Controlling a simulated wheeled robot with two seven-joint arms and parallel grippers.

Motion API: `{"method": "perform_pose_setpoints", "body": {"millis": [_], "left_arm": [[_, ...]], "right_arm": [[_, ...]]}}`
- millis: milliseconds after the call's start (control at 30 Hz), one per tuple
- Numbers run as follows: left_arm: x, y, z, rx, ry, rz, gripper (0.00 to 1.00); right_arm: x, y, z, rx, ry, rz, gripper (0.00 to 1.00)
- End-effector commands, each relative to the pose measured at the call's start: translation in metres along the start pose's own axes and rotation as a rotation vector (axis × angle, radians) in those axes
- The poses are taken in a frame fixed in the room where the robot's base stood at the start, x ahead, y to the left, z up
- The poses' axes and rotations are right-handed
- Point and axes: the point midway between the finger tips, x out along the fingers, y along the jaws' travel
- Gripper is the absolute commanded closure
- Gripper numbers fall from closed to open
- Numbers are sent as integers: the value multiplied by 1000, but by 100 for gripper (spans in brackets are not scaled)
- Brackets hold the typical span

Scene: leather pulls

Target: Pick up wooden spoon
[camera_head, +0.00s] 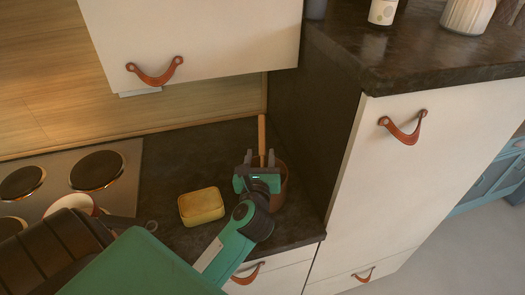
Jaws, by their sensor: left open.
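The wooden spoon (261,130) shows as an upright light-brown handle in the dark corner of the counter. Its lower end is hidden behind my gripper and seems to stand in a brown round container (281,186). My left gripper (260,157) is open, its two fingers pointing away toward the handle, which shows between and beyond the fingertips. I cannot tell whether the fingers touch it. My right gripper is not in view.
A yellow rectangular dish (201,206) sits left of my gripper. A hob (97,170) lies at the left, with a pan (76,204) partly hidden by my arm. A wall cabinet (190,40) hangs above; a tall cabinet (400,170) stands right.

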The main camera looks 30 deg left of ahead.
Motion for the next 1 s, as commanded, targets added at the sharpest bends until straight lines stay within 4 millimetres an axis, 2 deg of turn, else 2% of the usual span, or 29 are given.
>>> {"method": "perform_pose_setpoints", "body": {"millis": [100, 400, 567, 700, 967, 1000], "left_arm": [[22, 0, 3, 2, -3, 0, 56], [47, 1, 3, 3, -1, 1, 56], [72, 2, 6, 5, -2, 1, 56], [87, 2, 3, 3, -2, 0, 56], [90, 2, 1, 2, -1, 0, 56], [90, 2, 1, 2, -1, 0, 60]], "right_arm": [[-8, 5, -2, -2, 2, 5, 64], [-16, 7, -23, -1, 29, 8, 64], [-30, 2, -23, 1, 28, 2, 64], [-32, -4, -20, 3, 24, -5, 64], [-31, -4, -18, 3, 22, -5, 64], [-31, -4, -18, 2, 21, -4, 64]]}}
